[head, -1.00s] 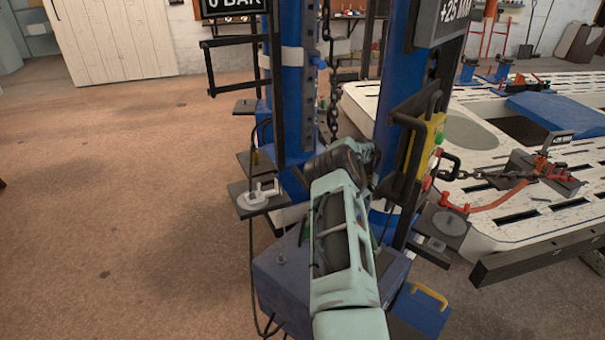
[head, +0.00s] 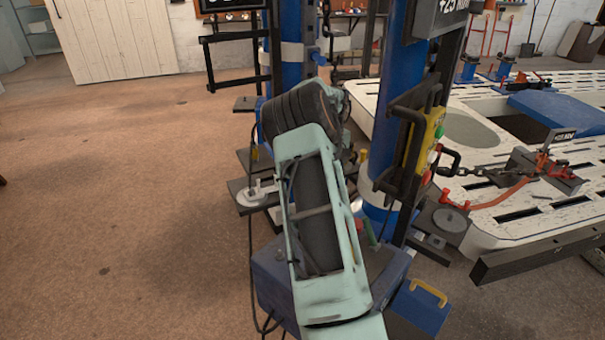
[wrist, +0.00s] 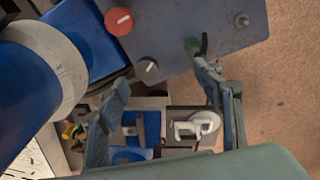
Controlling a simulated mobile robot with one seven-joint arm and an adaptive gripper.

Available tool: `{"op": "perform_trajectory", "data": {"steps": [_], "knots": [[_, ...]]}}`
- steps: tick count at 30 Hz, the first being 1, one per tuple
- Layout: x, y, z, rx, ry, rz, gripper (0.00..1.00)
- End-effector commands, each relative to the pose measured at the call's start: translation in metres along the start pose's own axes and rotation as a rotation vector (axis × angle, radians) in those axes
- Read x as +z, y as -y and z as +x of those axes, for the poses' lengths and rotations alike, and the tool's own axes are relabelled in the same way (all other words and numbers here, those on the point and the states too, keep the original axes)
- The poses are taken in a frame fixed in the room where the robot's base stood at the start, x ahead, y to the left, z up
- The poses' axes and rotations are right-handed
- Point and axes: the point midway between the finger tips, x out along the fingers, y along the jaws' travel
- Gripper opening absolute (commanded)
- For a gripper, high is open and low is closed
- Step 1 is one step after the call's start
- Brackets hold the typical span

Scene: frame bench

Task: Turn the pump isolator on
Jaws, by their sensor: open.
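A blue-grey pump box (wrist: 215,45) lies ahead of my gripper in the wrist view. It also shows below my arm in the head view (head: 270,280). A round red knob (wrist: 118,20), a green knob or handle (wrist: 193,45) and a small grey knob (wrist: 240,20) show on or beside it. A dark switch with a pale bar (wrist: 147,68) is near the box's edge. I cannot tell which of these is the isolator or how it is set. My gripper (wrist: 160,75) is open and empty. Its right fingertip appears close to the green knob; contact is unclear.
A blue post with a pale band (wrist: 50,65) stands close at the left in the wrist view. A yellow control panel (head: 428,140) hangs on the right post in the head view. The white slotted bench (head: 500,220) is at right. Floor at left is clear.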

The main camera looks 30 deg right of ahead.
Motion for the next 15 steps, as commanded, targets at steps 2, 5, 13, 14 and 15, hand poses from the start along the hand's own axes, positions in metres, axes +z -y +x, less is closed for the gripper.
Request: {"op": "perform_trajectory", "data": {"steps": [2,5,13,14,15], "knots": [[-0.008,0.013,-0.010,0.003,-0.012,-0.001,0.60],[-0.015,0.029,-0.022,0.006,-0.024,0.001,0.60],[-0.028,0.068,-0.048,0.008,-0.055,0.006,0.60],[-0.029,0.071,-0.050,0.009,-0.057,0.006,0.60],[-0.030,0.075,-0.052,0.009,-0.060,0.006,0.60]]}}
